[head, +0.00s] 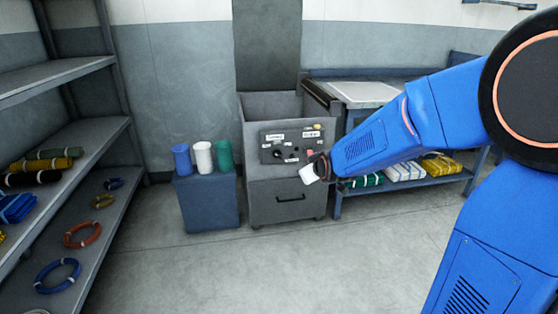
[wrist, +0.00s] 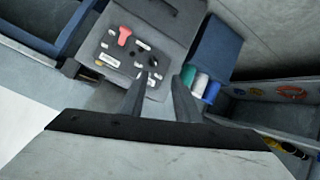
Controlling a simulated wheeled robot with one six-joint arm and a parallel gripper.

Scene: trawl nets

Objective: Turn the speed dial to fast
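The grey machine (head: 286,204) stands against the back wall with a dark control panel (head: 270,137) on its sloped front; the panel (wrist: 112,47) also shows in the wrist view. A black dial (head: 277,154) sits low on the panel, among small white labels too small to read. In the wrist view the dark knob area (wrist: 143,46) lies just beyond the fingertips. My gripper (wrist: 161,76) has its two fingers apart with nothing between them. In the head view my gripper (head: 309,174) is in front of the panel's lower right. Contact cannot be seen.
A red knob (wrist: 124,36) stands out on the panel. A blue cabinet (head: 208,207) with blue, white and green spools is left of the machine. A workbench (head: 375,92) with bundled nets below is on the right. Shelves (head: 75,200) line the left. The floor in front is clear.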

